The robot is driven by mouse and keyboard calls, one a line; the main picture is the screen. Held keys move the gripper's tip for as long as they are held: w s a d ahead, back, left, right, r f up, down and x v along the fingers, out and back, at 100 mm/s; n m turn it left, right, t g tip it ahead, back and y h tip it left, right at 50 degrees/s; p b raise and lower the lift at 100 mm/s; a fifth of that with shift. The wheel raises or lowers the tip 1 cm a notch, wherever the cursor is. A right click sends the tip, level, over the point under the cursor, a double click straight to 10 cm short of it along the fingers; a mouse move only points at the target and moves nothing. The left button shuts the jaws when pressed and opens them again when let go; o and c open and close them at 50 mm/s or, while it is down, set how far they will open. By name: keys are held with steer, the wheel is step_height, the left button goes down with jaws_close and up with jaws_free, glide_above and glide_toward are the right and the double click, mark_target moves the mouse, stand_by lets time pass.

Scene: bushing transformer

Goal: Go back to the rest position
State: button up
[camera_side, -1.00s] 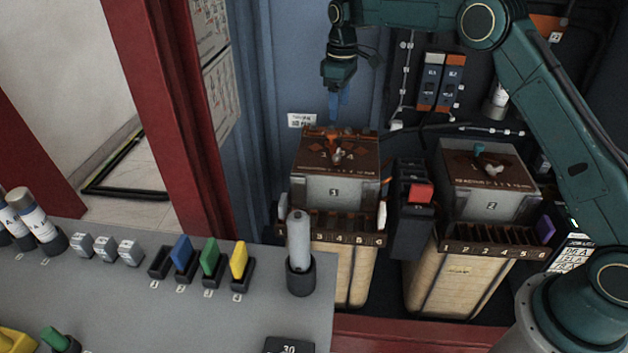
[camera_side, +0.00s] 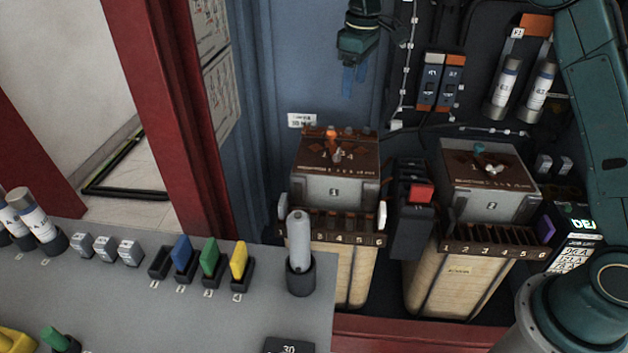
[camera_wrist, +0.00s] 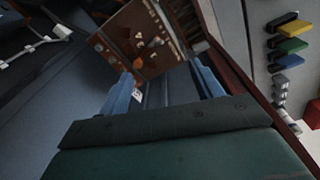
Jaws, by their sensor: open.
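My gripper (camera_side: 353,80) hangs above the transformer marked 1 in the side view, with its blue fingers pointing down and nothing between them. In the wrist view my gripper (camera_wrist: 165,88) shows its two blue fingers spread apart and empty. Transformer 1 (camera_side: 333,190) has a brown top with an orange piece (camera_side: 332,140) standing on it, well below the fingers. The brown top also shows in the wrist view (camera_wrist: 135,35). Transformer 2 (camera_side: 482,205) stands to its right, with a teal piece on its top.
A grey bench (camera_side: 130,300) at the front left holds blue, green and yellow pieces in slots and a grey cylinder (camera_side: 299,240). A black box with a red switch (camera_side: 420,193) stands between the transformers. Grey cylinders (camera_side: 505,88) are on the back wall. A red post (camera_side: 180,110) is at the left.

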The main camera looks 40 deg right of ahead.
steer(key=s+r+m+t, duration=0.1)
steer(key=s+r, duration=0.2)
steer(key=s, duration=0.3)
steer(key=s+a+r+m+t, duration=0.1)
steer(key=s+r, duration=0.2)
steer(key=s, duration=0.4)
steer(key=s+r+m, duration=0.1)
steer(key=s+r, duration=0.3)
steer(key=s, duration=0.2)
steer(key=s+f+m+t, duration=0.1)
steer(key=s+f, duration=0.2)
steer(key=s, duration=0.6)
steer(key=s+f+m+t, duration=0.1)
steer(key=s+f, duration=0.2)
steer(key=s, duration=0.6)
steer(key=shift+s+a+t, duration=0.25)
steer(key=shift+a+t, duration=0.05)
steer(key=shift+a, duration=0.15)
